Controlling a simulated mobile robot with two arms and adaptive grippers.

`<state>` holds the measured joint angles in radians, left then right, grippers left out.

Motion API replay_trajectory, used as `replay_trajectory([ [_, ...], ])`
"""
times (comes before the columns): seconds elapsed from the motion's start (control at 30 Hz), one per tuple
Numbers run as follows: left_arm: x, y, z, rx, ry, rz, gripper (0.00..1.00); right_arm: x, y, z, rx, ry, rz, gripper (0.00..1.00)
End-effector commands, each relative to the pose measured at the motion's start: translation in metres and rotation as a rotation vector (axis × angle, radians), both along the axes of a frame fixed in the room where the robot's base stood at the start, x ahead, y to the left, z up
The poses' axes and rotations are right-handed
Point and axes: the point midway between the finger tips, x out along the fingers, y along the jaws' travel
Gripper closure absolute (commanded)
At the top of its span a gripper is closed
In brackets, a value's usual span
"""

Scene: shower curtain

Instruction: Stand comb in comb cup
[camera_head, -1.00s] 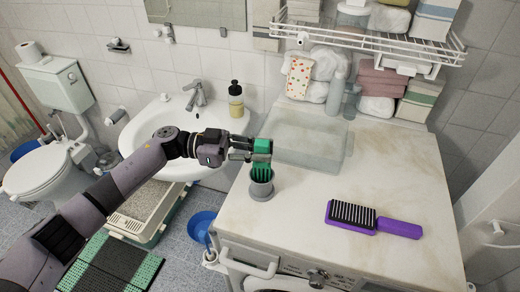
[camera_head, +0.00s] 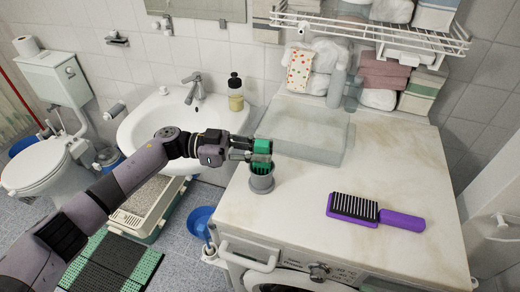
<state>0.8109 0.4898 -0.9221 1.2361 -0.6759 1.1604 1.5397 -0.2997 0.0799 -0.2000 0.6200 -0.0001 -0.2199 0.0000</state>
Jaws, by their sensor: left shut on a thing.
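The green comb (camera_head: 262,148) is upright above the grey comb cup (camera_head: 261,181), with its teeth pointing down into the cup's mouth. The lower ends of the teeth are hidden inside the cup. The cup stands upright on the left part of the washing machine top (camera_head: 300,225). My left gripper (camera_head: 250,149) is shut on the upper part of the comb, just above the cup's rim. My right gripper is not in view.
A purple brush (camera_head: 400,219) lies on the right of the top. A clear tray (camera_head: 308,135) lies behind the cup. A wire shelf (camera_head: 380,32) hangs over bottles and towels at the back. The sink (camera_head: 160,125) is to the left.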

Motion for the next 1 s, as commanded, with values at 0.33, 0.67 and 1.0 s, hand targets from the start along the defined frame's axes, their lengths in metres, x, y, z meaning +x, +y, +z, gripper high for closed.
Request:
replay_trajectory([
  [0.33, 0.0, -0.0002, -0.0077, -0.001, -0.001, -0.001, 0.78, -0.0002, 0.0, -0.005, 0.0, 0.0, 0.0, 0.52],
  [0.67, 0.0, -0.0001, -0.0078, 0.0, -0.001, 0.0, 0.58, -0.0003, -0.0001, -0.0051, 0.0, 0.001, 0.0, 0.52],
  [1.0, 0.001, 0.0053, -0.0082, 0.001, 0.0, 0.001, 0.58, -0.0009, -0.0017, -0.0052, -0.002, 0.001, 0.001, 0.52],
])
